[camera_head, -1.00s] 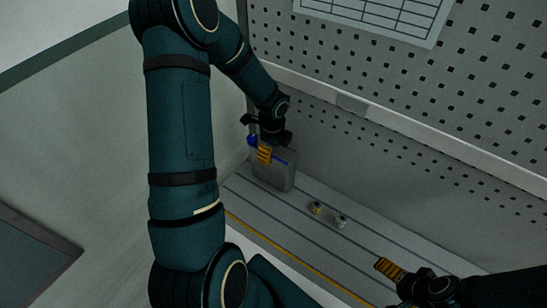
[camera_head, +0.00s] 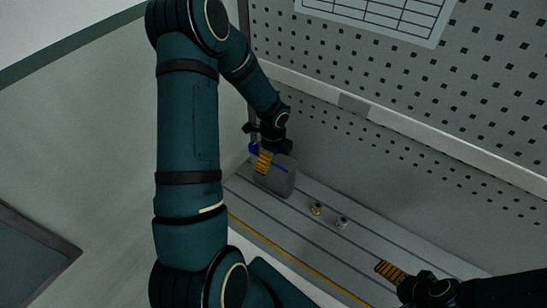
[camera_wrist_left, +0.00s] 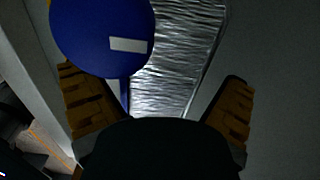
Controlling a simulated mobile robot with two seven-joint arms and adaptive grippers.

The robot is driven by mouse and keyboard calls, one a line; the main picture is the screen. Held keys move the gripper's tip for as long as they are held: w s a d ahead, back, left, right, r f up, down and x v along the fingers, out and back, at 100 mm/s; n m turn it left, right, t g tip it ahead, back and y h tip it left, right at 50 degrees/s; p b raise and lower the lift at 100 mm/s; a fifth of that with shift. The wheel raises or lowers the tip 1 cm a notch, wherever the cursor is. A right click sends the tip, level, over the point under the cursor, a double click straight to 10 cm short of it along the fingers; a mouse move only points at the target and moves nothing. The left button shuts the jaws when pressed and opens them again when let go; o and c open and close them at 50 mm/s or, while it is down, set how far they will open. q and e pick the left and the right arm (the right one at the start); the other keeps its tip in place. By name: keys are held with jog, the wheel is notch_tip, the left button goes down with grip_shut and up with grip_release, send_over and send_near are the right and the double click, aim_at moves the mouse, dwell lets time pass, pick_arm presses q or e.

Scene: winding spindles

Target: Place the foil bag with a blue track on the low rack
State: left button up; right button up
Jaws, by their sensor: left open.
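The foil bag (camera_head: 277,182) is grey and upright at the far left end of the striped surface, with a blue strip across its upper part. In the left wrist view its wrinkled silver face (camera_wrist_left: 185,65) fills the space between the fingers. A round blue piece with a white patch (camera_wrist_left: 85,40) covers part of it; it also shows in the head view at the bag's upper left. My left gripper (camera_head: 263,163) is open at the bag's top; whether it touches is unclear. My right gripper (camera_head: 388,270) is low at the right, away from the bag, its jaws unclear.
Two small metal pieces, one brassy (camera_head: 316,208) and one grey (camera_head: 342,222), stand on the striped surface (camera_head: 300,233). A perforated wall (camera_head: 400,90) with a ledge (camera_head: 410,121) rises behind. The surface between the bag and the small pieces is clear.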

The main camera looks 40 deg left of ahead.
pick_arm(q)
notch_tip(320, 180, up, 12)
jog(key=p, duration=0.2)
jog(key=s+d+f+n+h, duration=0.1)
jog(key=s+d+f+n, duration=0.1)
jog(key=d+f+n, duration=0.3)
jog(key=s+d+f+n+t+h, duration=0.1)
jog(key=s+d+f+n, duration=0.2)
jog(key=d, duration=1)
jog(key=s+d+f+n+t+h, duration=0.1)
jog(key=s+d+f+n, duration=0.2)
jog(key=d+f+n, duration=0.4)
jog(key=d+n, duration=0.1)
jog(key=n, duration=0.2)
jog(key=shift+d+f+n+h, duration=0.15)
jog(key=shift+d+n+h, duration=0.25)
pick_arm(e)
notch_tip(320, 180, up, 2)
jog(key=shift+r, duration=0.15)
pick_arm(q)
jog(key=f+b, duration=0.5)
jog(key=shift+s+d+f, duration=0.15)
jog(key=shift+s+f, duration=0.05)
pick_arm(e)
jog(key=f, duration=0.5)
jog(key=shift+s+a+f, duration=0.1)
jog(key=shift+s+f, duration=0.1)
jog(key=shift+s, duration=0.1)
